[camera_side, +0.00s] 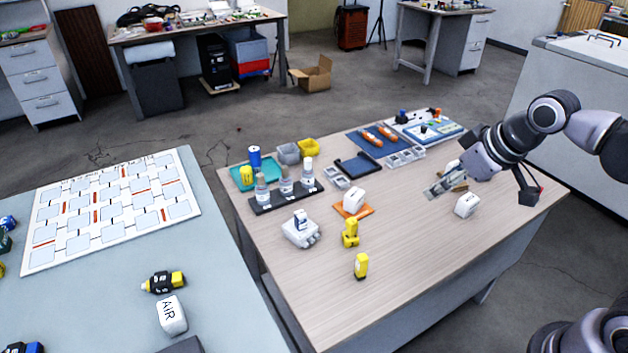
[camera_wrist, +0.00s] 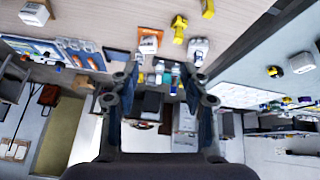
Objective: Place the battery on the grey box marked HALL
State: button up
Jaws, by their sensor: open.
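My gripper (camera_side: 446,183) is at the right part of the wooden table, with its fingers apart. In the wrist view my gripper (camera_wrist: 160,72) has nothing held between its fingers. A pale box (camera_side: 467,205) with small dark marks sits just in front of it, apart from the fingers. A second pale box (camera_side: 354,199) rests on an orange mat (camera_side: 367,210) near the table's middle. I cannot read HALL on either box. A blue cylinder (camera_side: 255,158) stands at the teal tray; I cannot tell whether it is the battery.
Two yellow items (camera_side: 350,232) (camera_side: 361,266) and a white device (camera_side: 300,230) stand toward the front. Bottles in a black rack (camera_side: 262,206) and a dark tray (camera_side: 358,165) lie behind. A box marked AIR (camera_side: 171,314) is on the left table. The right front tabletop is clear.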

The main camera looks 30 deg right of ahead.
jog(key=s+f+m, duration=0.1)
jog(key=s, duration=0.1)
jog(key=s+d+f+m+t, duration=0.1)
jog(key=f, duration=0.1)
jog(key=shift+s+d, duration=0.15)
jog(key=shift+s, duration=0.2)
dwell(1.0)
